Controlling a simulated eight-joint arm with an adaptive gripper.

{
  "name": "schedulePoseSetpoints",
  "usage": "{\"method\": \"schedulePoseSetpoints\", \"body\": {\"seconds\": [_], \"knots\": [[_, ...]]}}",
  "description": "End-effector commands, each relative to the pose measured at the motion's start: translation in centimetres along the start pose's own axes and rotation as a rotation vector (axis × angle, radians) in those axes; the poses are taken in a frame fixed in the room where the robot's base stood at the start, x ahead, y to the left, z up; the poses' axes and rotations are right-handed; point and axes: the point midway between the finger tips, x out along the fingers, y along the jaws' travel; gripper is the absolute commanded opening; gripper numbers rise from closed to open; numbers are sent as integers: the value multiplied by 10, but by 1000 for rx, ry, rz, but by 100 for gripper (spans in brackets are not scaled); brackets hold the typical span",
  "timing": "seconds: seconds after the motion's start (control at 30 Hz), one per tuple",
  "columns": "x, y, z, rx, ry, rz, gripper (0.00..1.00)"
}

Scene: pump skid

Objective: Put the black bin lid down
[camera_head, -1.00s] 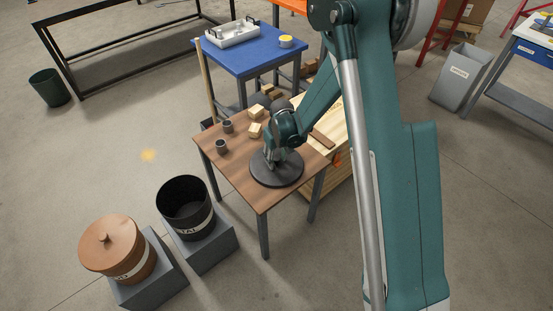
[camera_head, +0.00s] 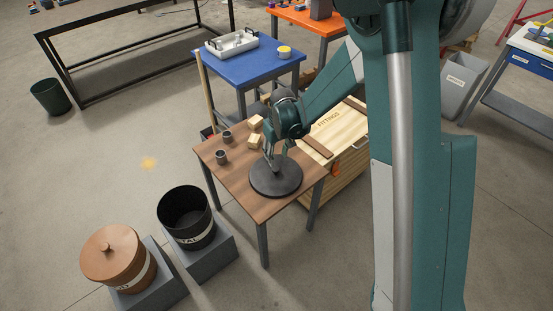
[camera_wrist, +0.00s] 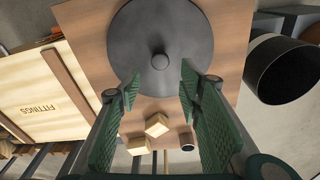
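The black bin lid (camera_head: 275,182) is a round dark disc lying flat on the brown wooden table (camera_head: 232,178), near its right corner. In the wrist view the lid (camera_wrist: 190,35) shows whole at the top, with its small round knob (camera_wrist: 160,61) in the middle. My gripper (camera_head: 276,160) is above the lid. In the wrist view its two green fingers (camera_wrist: 159,85) are spread apart with nothing between them, and the knob lies just beyond their tips. The open black metal bin (camera_head: 186,217) stands on a grey block left of the table.
A copper-coloured bin (camera_head: 118,258) with its lid on stands beside the black bin. Two grey cups (camera_head: 222,157) and pale wooden blocks (camera_head: 254,142) share the table. A wooden fittings crate (camera_head: 335,145) stands close on the right, and a blue table (camera_head: 250,68) behind.

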Motion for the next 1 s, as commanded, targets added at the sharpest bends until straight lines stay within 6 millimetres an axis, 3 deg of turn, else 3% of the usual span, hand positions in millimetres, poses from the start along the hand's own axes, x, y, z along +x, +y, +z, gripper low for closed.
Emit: {"method": "schedulePoseSetpoints", "body": {"seconds": [0.23, 1.0], "knots": [[-14, 0, 0, 0, 0, 0, 36], [-15, 0, 0, 0, 0, 0, 36]]}}
